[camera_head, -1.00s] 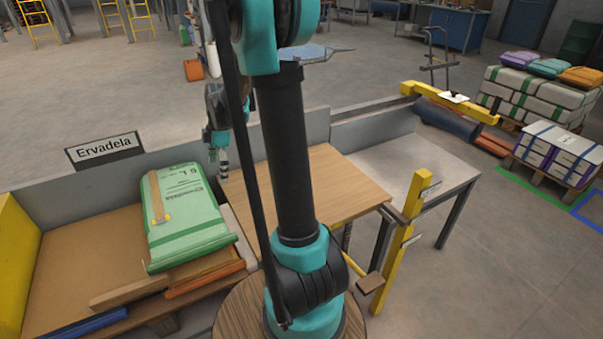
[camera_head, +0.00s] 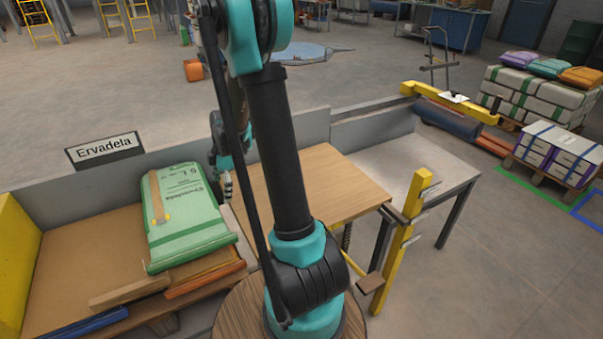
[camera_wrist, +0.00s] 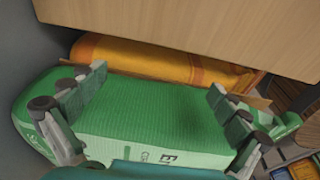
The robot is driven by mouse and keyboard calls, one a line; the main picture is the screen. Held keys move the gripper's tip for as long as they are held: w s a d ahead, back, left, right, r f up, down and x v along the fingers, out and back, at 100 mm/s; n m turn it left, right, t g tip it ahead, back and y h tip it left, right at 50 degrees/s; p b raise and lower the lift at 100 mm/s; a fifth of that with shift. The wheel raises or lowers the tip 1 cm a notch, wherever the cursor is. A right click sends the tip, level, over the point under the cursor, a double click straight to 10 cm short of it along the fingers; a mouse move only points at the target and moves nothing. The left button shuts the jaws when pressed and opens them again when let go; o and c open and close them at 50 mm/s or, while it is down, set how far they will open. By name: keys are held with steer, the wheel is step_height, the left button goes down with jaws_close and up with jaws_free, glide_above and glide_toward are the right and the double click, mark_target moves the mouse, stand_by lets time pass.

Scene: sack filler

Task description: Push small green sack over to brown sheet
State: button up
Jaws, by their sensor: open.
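My gripper (camera_head: 228,187) is by the sack's right side, partly behind my own arm. In the wrist view the gripper's fingers (camera_wrist: 157,80) are spread wide, with the green sack (camera_wrist: 150,120) below and between them. Nothing is gripped. Whether the fingers touch the sack is unclear.
An orange cloth-like item (camera_wrist: 150,60) lies between the sack and the wooden table top (camera_head: 320,185). A grey wall (camera_head: 50,200) with an "Ervadela" sign (camera_head: 105,147) runs behind. A yellow panel (camera_head: 18,260) bounds the left. A wooden slat (camera_head: 130,290) lies in front.

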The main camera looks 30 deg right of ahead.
steer(key=shift+a, duration=8.4)
steer(key=shift+a, duration=1.9)
steer(key=shift+d, duration=1.5)
step_height(320, 180, up, 14)
steer(key=shift+f, duration=0.25)
steer(key=shift+d, duration=0.1)
